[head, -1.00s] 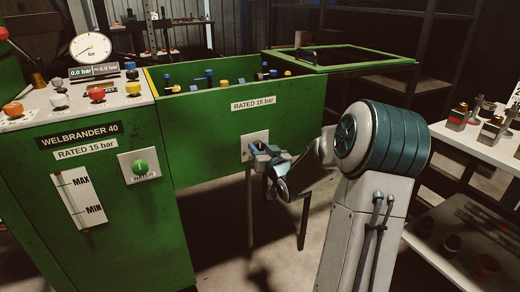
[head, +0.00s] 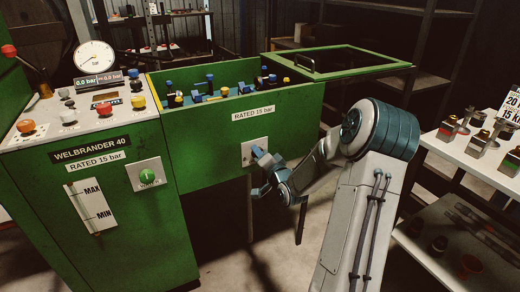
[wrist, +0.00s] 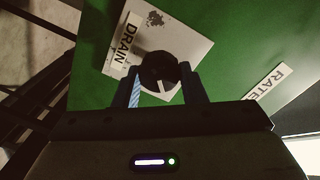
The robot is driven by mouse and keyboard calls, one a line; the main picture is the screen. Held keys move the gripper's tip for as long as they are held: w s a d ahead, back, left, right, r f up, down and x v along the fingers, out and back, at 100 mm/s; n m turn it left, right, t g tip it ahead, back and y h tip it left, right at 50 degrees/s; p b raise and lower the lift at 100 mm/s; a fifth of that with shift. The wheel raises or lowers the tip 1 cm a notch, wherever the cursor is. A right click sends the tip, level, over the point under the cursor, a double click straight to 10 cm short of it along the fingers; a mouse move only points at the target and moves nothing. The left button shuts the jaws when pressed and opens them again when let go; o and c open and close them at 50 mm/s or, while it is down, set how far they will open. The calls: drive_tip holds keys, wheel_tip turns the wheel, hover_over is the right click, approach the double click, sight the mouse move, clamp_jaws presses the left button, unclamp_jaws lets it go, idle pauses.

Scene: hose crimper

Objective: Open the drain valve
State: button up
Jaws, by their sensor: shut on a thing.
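The drain valve is a dark round knob (wrist: 158,70) with a white pointer mark, on a pale plate (wrist: 190,45) labelled DRAIN in the wrist view. The pointer faces toward my gripper's palm in that view. My gripper (wrist: 161,78) has one finger on each side of the knob and is shut on it. In the head view, my gripper (head: 262,162) is at the plate (head: 247,152) on the front of the green tank (head: 215,140).
A green cabinet (head: 125,215) with gauge, buttons and a green WATER knob (head: 148,176) stands left. The tank's open lid (head: 335,64) is at the back right. A white shelf with fittings (head: 470,155) stands right of my arm. Tank legs show below.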

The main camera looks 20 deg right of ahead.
drive_tip(key=shift+m+y+p, duration=0.3)
drive_tip(key=shift+m+p, duration=2.75)
drive_tip(key=shift+m, duration=0.95)
drive_tip(key=shift+f, duration=0.15)
drive_tip(key=o, duration=1)
drive_tip(key=s, duration=0.4)
drive_tip(key=s+p, duration=0.1)
drive_tip(key=s, duration=0.4)
drive_tip(key=s+r, duration=0.1)
drive_tip(key=s, duration=0.4)
drive_tip(key=shift+d+p, duration=0.3)
